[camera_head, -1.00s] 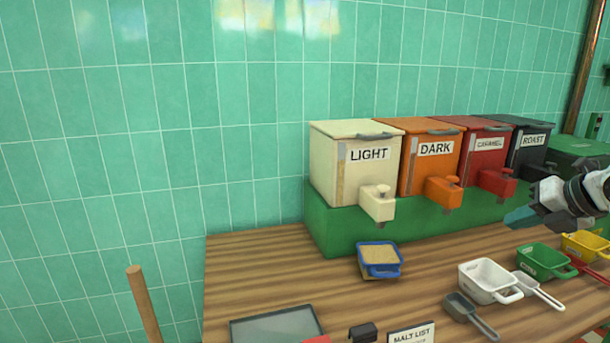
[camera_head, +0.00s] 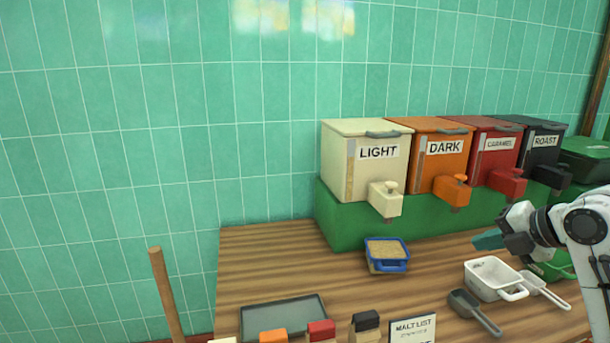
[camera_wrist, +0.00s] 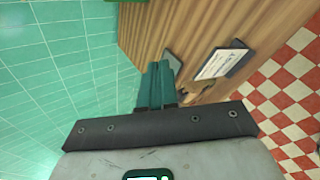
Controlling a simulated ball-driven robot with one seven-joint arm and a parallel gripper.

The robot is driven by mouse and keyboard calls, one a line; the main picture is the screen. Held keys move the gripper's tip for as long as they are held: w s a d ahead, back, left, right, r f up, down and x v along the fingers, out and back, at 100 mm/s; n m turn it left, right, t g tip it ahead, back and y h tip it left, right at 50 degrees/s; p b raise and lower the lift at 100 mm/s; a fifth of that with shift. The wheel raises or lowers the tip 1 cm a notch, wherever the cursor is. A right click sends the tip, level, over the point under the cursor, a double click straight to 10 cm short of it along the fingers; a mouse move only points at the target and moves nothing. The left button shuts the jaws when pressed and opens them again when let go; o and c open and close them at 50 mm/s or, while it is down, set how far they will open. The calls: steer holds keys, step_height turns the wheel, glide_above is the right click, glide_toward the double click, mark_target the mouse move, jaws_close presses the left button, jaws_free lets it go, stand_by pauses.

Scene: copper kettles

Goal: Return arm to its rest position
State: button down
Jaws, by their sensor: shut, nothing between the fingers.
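My gripper (camera_head: 487,240) is at the right of the head view, above the wooden table and in front of the dispensers. Its teal fingers also show in the wrist view (camera_wrist: 157,84), pressed together with nothing between them. My white arm comes in from the right edge and hides part of a green scoop tub (camera_head: 552,268).
Malt dispensers stand on a green block: LIGHT (camera_head: 365,165), DARK (camera_head: 436,160), CARAMEL (camera_head: 492,150) and ROAST (camera_head: 540,148). A blue tub (camera_head: 387,264) of grain, a white tub (camera_head: 493,283), grey scoop (camera_head: 474,312), tray (camera_head: 282,312) and malt list card (camera_head: 412,329) are on the table (camera_head: 262,255).

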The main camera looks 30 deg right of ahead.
steer(key=w+a+f+m+y, duration=0.2)
steer(key=w+a+f+m, duration=0.2)
steer(key=a+f+m, duration=0.55)
steer(key=s+a+f+m+g, duration=0.2)
steer(key=a+f, duration=0.4)
steer(key=a, duration=0.1)
steer(key=s+a+f+m+g, duration=0.1)
steer(key=s+a+f, duration=0.2)
steer(key=a+f, duration=0.4)
steer(key=s+a+f+m+g, duration=0.1)
steer(key=s+f+m+g, duration=0.1)
steer(key=s, duration=0.5)
steer(key=s+a+f+m+g+h, duration=0.1)
steer(key=s+a+f+m+g, duration=0.1)
steer(key=s+f+m, duration=0.2)
steer(key=s+a+f+m+g+h, duration=0.1)
steer(key=s+a+f+m+g, duration=0.1)
steer(key=s+f, duration=0.4)
steer(key=s+m, duration=0.1)
steer(key=s, duration=0.3)
steer(key=shift+s, duration=0.15)
steer(key=shift+a, duration=0.1)
